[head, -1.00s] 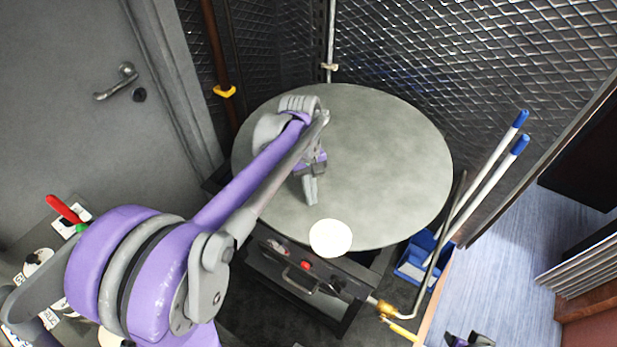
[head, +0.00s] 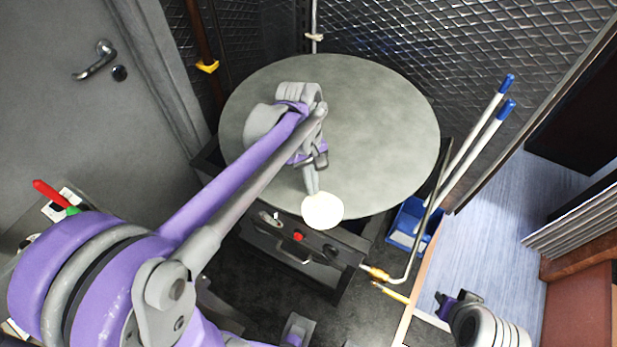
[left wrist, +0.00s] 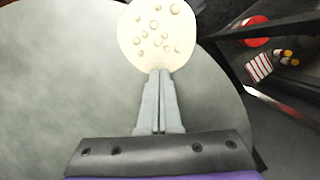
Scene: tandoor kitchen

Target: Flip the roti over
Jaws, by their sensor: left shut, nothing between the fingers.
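The roti (head: 322,211) is a small pale disc at the front edge of the round grey griddle (head: 385,120), partly overhanging the rim. In the left wrist view the roti (left wrist: 157,38) shows several raised bubbles on its upper face.
A burner stand with a red knob (head: 298,237) is below the griddle. A blue bin (head: 410,222) with two white blue-tipped handles stands right of it. A gas pipe (head: 420,225) rises beside the bin. Mesh walls close off the back; a grey door (head: 75,110) is left.

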